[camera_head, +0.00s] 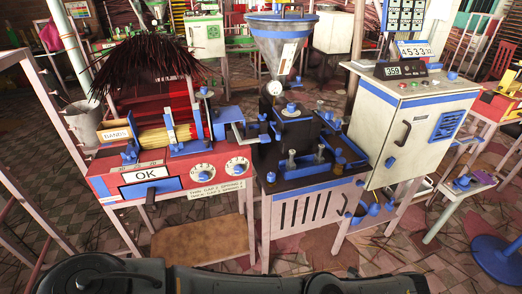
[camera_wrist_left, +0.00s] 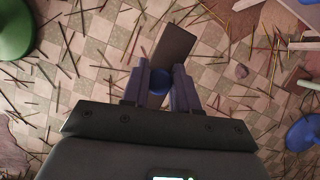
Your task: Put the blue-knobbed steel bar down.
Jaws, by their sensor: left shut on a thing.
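The blue-knobbed steel bar shows in the left wrist view as a flat dark grey plate (camera_wrist_left: 175,48) with a round blue knob (camera_wrist_left: 159,83). My left gripper (camera_wrist_left: 160,75) is shut on it, with the knob between the two fingers. The plate sticks out beyond the fingertips, tilted up and to the right in that picture. The tiled floor (camera_wrist_left: 85,75) lies below, with no table surface under the bar. Neither gripper shows in the head view, and I cannot make out the held bar there.
A red machine (camera_head: 170,190) with an OK sign stands left. A dark extruder bench (camera_head: 312,178) with a funnel hopper (camera_head: 282,45) is in the middle. A white cabinet (camera_head: 415,135) stands right. Incense sticks litter the floor. A blue round stool (camera_head: 497,258) is at lower right.

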